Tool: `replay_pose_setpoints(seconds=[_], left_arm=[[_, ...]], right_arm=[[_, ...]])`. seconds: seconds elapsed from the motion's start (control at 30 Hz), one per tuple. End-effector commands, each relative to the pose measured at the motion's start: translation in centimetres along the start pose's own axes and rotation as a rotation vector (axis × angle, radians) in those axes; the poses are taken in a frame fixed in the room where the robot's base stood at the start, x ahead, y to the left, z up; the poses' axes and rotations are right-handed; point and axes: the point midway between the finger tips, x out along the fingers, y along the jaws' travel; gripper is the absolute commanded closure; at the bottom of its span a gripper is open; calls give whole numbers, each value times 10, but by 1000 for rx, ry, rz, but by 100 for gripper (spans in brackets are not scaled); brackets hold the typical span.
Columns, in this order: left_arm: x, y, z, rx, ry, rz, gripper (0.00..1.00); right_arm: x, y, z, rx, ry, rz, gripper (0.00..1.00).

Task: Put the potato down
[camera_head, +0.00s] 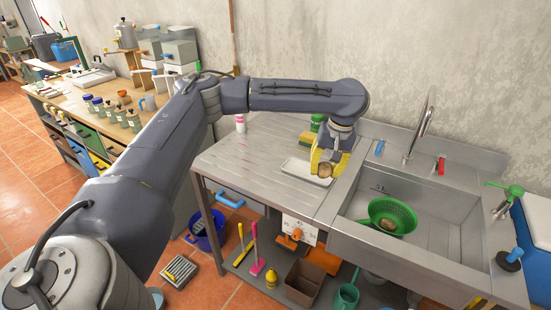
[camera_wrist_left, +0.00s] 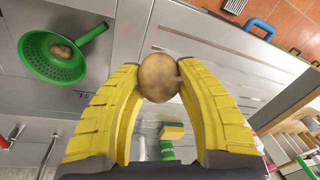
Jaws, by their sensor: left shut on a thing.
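A brown potato (camera_wrist_left: 159,77) is pinched between the yellow fingers of my left gripper (camera_wrist_left: 160,85) in the wrist view. In the head view the same potato (camera_head: 325,170) shows below my left gripper (camera_head: 326,160), over the right part of the metal drainboard, beside the sink. I cannot tell if the potato touches anything below it. A white tray (camera_head: 295,176) lies on the drainboard, partly hidden by the gripper. A green colander (camera_head: 406,212) stands in the sink with another potato (camera_head: 388,225) in it. My right gripper is not in view.
The metal sink (camera_head: 440,235) lies right of the gripper, with a tall faucet (camera_head: 418,135) behind it. A green-and-yellow sponge (camera_wrist_left: 172,131) and a green-capped bottle (camera_wrist_left: 167,150) are near the gripper. The left part of the drainboard (camera_head: 245,160) is clear.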

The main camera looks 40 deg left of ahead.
Motion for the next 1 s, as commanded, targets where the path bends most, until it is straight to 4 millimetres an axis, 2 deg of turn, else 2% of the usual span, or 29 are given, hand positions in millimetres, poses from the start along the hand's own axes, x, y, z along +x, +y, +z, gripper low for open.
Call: replay_pose_setpoints(seconds=[0.03,0.2,0.4,0.5,0.63,0.8,1.0], left_arm=[[-4,-6,-18,-59,-7,-4,95],[-18,-33,-73,-251,-35,-21,95],[-29,-78,-129,-485,-67,-42,95],[-32,-104,-151,-596,-83,-52,95],[-33,-137,-171,-725,-101,-64,95],[-31,-168,-184,-839,-115,-75,95],[-21,-181,-185,-885,-121,-79,95]], right_arm=[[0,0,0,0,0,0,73],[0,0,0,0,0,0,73],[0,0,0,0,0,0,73],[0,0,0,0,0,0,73],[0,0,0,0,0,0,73],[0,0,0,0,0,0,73],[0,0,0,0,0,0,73]])
